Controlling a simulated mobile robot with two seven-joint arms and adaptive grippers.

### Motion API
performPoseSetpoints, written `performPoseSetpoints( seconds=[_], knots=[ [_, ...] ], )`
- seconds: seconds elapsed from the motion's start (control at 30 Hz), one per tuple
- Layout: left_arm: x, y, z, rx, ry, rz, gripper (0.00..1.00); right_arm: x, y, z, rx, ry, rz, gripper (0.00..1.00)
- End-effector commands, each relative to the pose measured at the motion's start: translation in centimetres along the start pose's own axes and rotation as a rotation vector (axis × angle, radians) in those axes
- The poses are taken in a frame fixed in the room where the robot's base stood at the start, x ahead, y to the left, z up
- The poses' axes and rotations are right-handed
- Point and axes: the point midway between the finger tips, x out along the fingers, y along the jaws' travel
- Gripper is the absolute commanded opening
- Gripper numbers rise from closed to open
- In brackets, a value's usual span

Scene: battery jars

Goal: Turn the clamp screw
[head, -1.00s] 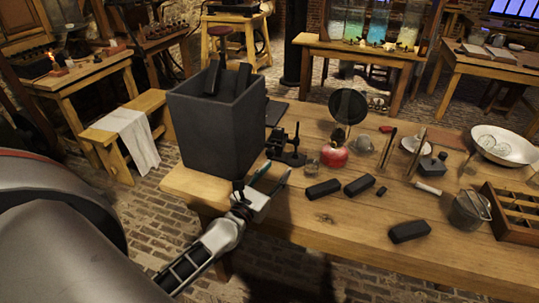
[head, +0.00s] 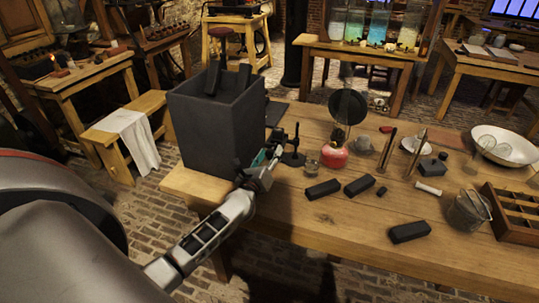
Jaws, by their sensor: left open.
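A small black clamp stand (head: 293,157) stands on the wooden table, just right of the tall dark box. It has an upright post, and its left part is hidden behind my gripper. The clamp screw is too small and too covered to make out. My left gripper (head: 270,153) reaches in from the lower left, at the box's right front corner. Its fingers are open and overlap the left side of the clamp stand in the head view. I cannot tell whether they touch it. My right gripper is not in view.
The dark box (head: 210,130) stands close left of my gripper. A red-based lamp (head: 334,157) and a small glass (head: 312,168) are close right. Black blocks (head: 323,189) lie in front on the table (head: 300,222). A metal pot (head: 468,212) stands farther right.

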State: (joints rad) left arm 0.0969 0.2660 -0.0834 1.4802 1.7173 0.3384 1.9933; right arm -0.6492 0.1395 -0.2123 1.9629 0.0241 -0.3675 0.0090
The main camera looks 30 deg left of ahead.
Motion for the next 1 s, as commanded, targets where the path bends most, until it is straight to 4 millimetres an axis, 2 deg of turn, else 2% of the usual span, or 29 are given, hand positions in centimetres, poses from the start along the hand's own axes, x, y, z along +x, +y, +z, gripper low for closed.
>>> performPoseSetpoints(
  seconds=[0.2,0.23,0.37,0.73,1.0],
  knots=[
    [0.05,-0.02,0.03,0.001,0.0,-0.001,0.41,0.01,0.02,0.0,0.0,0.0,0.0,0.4],
    [0.05,-0.02,0.03,0.001,0.0,-0.001,0.35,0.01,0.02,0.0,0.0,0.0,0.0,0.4],
    [0.03,-0.02,0.03,0.001,0.0,-0.001,0.02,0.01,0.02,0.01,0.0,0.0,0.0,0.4],
    [0.02,-0.03,0.07,0.035,0.0,0.0,0.02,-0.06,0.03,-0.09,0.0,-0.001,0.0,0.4],
    [0.04,-0.06,0.17,0.187,0.0,0.0,0.02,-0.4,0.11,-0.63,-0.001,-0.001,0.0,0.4]
  ],
)
